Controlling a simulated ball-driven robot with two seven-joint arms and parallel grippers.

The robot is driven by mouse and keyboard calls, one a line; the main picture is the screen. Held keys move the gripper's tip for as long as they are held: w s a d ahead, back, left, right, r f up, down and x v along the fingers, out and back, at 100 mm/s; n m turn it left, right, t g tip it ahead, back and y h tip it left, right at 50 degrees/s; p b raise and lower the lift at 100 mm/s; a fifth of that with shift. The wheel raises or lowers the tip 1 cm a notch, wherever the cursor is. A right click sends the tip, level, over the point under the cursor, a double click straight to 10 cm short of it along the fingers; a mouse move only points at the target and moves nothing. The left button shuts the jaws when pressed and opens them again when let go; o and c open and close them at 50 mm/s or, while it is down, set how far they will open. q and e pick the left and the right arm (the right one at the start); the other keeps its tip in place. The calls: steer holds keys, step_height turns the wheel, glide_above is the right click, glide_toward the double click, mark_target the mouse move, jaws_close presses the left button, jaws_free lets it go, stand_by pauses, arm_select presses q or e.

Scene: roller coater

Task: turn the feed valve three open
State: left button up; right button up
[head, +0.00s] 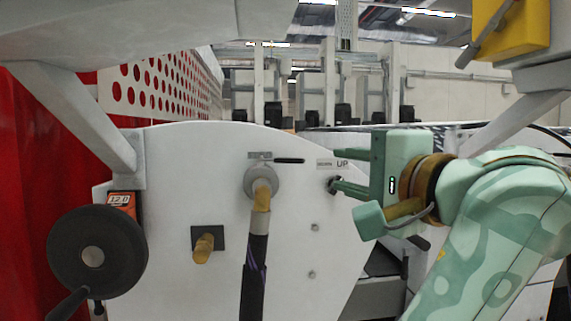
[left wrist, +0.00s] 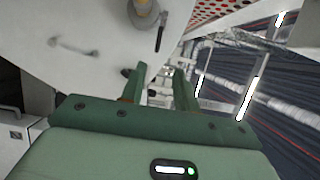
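A pipe fitting (head: 262,182) on the white machine panel has a short black lever (head: 289,161) lying level to its right. I take it for the feed valve, but cannot read its label or confirm that it is number three. The lever also shows in the left wrist view (left wrist: 161,38), beyond the fingertips. My left gripper (head: 337,168) is open and empty, right of the lever and apart from it, fingers pointing left. Its two spread fingers also show in the left wrist view (left wrist: 160,70). My right gripper is not in view.
A small dark knob (head: 334,185) sits under the UP label, close to the lower finger. A dark hose (head: 254,275) hangs from the fitting. A black handwheel (head: 97,252) is at left, a brass spout (head: 203,247) between. A yellow box (head: 515,30) is at top right.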

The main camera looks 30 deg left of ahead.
mark_target(295, 162)
arm_select(q)
steer(key=b+x, duration=0.3)
steer(key=x, duration=1.3)
steer(key=shift+w+f, duration=0.15)
steer(key=shift+f, duration=0.05)
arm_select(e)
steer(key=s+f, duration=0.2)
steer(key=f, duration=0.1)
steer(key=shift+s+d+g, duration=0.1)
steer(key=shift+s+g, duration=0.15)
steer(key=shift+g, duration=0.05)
arm_select(q)
jaws_close()
